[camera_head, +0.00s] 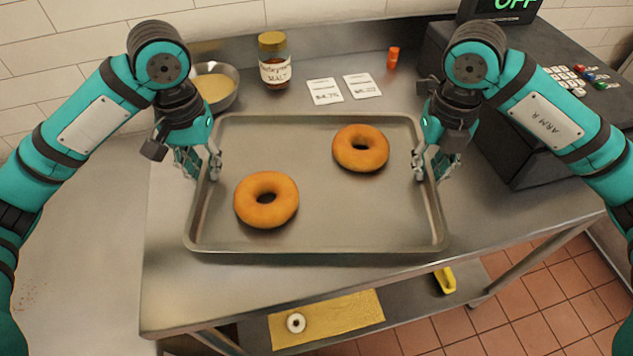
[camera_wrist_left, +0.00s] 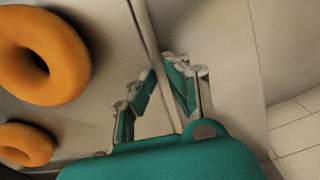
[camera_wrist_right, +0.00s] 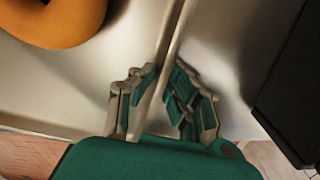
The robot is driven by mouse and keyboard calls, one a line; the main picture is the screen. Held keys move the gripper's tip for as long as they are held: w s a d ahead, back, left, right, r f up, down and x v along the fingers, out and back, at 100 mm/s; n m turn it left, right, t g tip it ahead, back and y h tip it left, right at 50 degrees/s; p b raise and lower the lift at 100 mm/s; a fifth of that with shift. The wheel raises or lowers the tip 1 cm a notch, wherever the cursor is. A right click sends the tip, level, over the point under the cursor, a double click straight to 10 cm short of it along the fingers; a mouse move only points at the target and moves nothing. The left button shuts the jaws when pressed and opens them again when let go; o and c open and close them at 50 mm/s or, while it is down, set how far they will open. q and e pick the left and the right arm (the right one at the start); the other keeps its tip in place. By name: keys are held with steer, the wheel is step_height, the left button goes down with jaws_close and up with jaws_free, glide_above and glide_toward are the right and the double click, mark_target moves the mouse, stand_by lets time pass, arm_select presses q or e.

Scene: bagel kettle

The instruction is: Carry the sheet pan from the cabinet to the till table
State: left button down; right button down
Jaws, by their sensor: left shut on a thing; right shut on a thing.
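The grey metal sheet pan (camera_head: 330,232) is over the steel table (camera_head: 165,290); I cannot tell whether it touches the top. Two bagels lie apart in it, one front left (camera_head: 250,205) and one back right (camera_head: 345,160). My left gripper (camera_head: 205,170) is shut on the pan's left rim, and the rim passes between its fingers in the left wrist view (camera_wrist_left: 163,95). My right gripper (camera_head: 428,168) is shut on the right rim, which shows between its fingers in the right wrist view (camera_wrist_right: 160,95).
A dark till (camera_head: 510,150) stands close on the right. A lower shelf holds a yellow cloth (camera_head: 350,312).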

arm_select(q)
steer(key=c, duration=1.5)
jaws_free()
steer(key=shift+d+f, duration=0.1)
steer(key=shift+d, duration=0.25)
arm_select(e)
steer(key=c, duration=1.5)
jaws_free()
steer(key=shift+a+f, duration=0.1)
steer(key=shift+a, duration=0.25)
arm_select(q)
steer(key=shift+o, duration=0.6)
steer(key=shift+a, duration=0.1)
arm_select(e)
steer(key=shift+o, duration=0.6)
steer(key=shift+d, duration=0.1)
steer(key=shift+d, duration=0.1)
arm_select(q)
step_height(320, 180, up, 12)
arm_select(e)
step_height(320, 180, up, 12)
